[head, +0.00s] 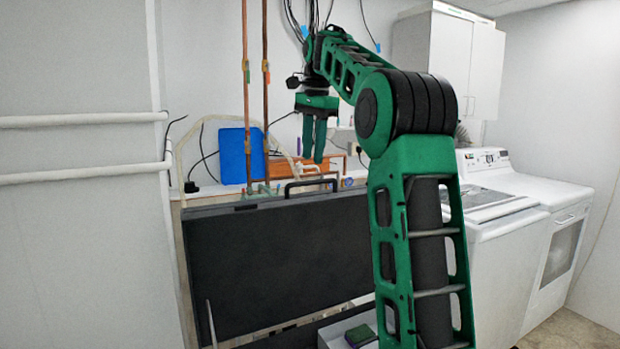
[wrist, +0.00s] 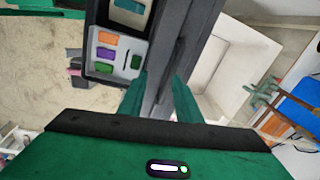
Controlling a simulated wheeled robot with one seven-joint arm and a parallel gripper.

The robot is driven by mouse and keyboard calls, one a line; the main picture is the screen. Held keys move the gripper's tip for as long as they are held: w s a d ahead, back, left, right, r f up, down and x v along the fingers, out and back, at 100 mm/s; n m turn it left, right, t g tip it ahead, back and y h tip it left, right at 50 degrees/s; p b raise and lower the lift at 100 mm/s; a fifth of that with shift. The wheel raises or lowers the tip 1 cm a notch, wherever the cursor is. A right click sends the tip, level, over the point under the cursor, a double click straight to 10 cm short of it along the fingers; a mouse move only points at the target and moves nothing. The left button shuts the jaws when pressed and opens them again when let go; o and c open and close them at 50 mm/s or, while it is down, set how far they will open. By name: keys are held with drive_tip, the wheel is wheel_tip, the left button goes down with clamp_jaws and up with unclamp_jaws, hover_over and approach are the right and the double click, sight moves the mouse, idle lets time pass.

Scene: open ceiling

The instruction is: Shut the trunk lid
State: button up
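The trunk lid (head: 275,260) is a dark panel standing open, close to upright, in the head view. A dark handle (head: 310,182) sticks up from its top edge. The trunk body below is mostly cut off and hidden by my arm. My gripper (head: 314,158) points down above the lid's top edge, near the handle. In the wrist view, my gripper's (wrist: 160,80) two green fingers are apart, with the lid's dark edge (wrist: 177,50) below and between them. I see nothing held. Contact with the lid cannot be told.
A light tray (wrist: 132,48) with small coloured items lies inside the trunk. Behind the lid are copper pipes (head: 246,90), a blue panel (head: 240,156) and an orange box (head: 325,165). A white washer (head: 490,215) stands right. White wall pipes (head: 80,120) run at left.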

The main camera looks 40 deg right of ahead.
sight(313, 181)
drive_tip(key=w+d+r+m, duration=0.2)
drive_tip(key=d+r, duration=0.1)
drive_tip(key=f, duration=0.3)
drive_tip(key=w+f, duration=0.1)
drive_tip(key=f, duration=0.3)
drive_tip(key=w+f, duration=0.1)
drive_tip(key=f, duration=0.3)
drive_tip(key=shift+d, duration=0.15)
clamp_jaws()
